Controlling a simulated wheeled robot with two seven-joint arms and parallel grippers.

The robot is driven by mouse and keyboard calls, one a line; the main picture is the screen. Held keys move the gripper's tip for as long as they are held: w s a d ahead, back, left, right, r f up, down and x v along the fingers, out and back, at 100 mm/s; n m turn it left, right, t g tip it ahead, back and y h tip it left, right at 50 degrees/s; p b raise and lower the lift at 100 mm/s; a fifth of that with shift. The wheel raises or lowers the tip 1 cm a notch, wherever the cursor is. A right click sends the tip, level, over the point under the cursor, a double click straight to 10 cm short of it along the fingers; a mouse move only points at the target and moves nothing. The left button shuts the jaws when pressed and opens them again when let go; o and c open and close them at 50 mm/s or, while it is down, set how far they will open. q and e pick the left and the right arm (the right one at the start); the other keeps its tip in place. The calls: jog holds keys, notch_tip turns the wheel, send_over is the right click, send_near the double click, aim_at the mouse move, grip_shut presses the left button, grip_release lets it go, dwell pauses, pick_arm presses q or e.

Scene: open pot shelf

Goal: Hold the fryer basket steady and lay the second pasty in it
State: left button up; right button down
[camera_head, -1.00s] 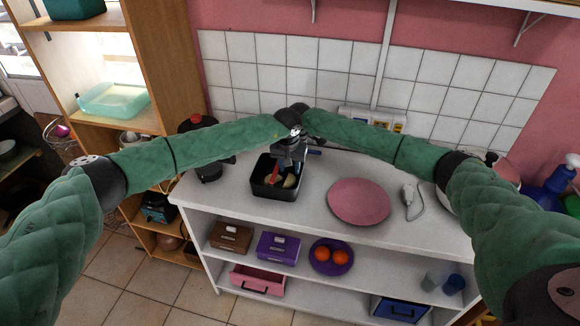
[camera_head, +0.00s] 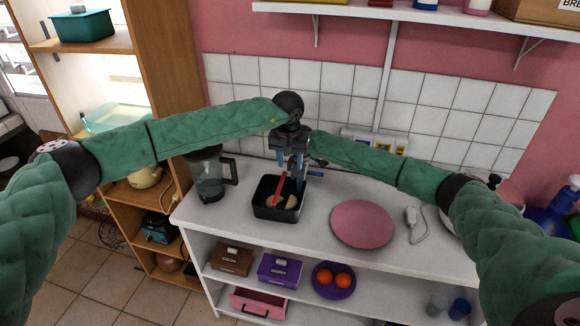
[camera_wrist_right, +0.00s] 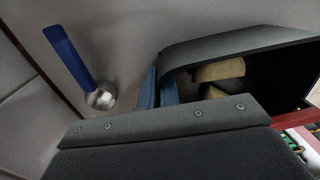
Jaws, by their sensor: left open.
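The black fryer basket (camera_head: 264,211) stands on the white counter, with a red handle (camera_head: 280,187) slanting up from it. Two pale pasties lie inside, one at the right (camera_head: 291,202) and one partly hidden behind the handle (camera_head: 271,200); in the right wrist view they show as beige pieces (camera_wrist_right: 220,70). My left gripper (camera_head: 287,160) is open and empty, above the basket. My right gripper (camera_wrist_right: 158,92) is low at the basket, with its blue fingers on either side of the basket's wall (camera_wrist_right: 215,45); the contact itself is partly hidden.
A blue-handled utensil (camera_wrist_right: 68,55) lies on the counter beside the right gripper. A blender (camera_head: 208,175) stands left.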

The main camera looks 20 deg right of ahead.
jog(key=c, duration=1.6)
grip_release()
jog(key=shift+o, duration=0.2)
notch_tip(320, 180, up, 12)
jog(key=shift+w+d, duration=0.2)
jog(key=shift+w, duration=0.15)
jog(key=shift+s+f, duration=0.1)
jog(key=shift+f, duration=0.1)
